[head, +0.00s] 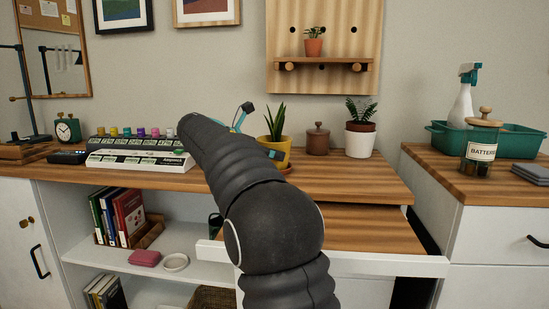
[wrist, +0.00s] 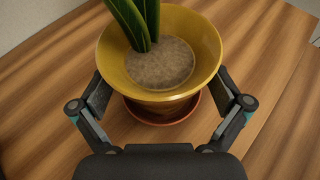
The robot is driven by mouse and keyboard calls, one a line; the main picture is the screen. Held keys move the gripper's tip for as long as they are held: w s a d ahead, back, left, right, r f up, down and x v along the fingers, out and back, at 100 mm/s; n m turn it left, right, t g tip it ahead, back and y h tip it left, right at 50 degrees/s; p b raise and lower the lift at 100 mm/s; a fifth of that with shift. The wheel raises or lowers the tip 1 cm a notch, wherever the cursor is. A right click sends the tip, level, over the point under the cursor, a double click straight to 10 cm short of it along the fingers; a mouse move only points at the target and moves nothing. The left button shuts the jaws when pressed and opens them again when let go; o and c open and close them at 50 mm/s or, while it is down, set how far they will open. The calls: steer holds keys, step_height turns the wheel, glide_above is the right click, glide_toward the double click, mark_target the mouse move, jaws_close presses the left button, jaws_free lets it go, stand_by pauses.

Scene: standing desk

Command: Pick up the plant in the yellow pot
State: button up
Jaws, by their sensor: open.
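The yellow pot (head: 283,151) with a tall green-leaved plant (head: 275,120) stands on the wooden desk top, partly hidden behind my arm in the head view. In the wrist view the yellow pot (wrist: 206,40) is upright on a terracotta saucer (wrist: 163,118), with soil and the leaves (wrist: 135,20) showing. My gripper (wrist: 162,92) is open, with one finger on each side of the pot's lower body, below the wide rim. I cannot tell whether the fingers touch the pot. In the head view my gripper is mostly hidden by my arm.
A lidded brown jar (head: 318,139) and a white-potted plant (head: 360,138) stand to the right of the yellow pot. A rack of colored bottles (head: 140,150) is to the left. A pull-out board (head: 350,228) sits below the desk top. A wall shelf (head: 335,66) hangs above.

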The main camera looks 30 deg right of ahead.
steer(key=shift+x, duration=1.1)
steer(key=c, duration=1.3)
steer(key=shift+c, duration=0.6)
steer(key=shift+r, duration=0.1)
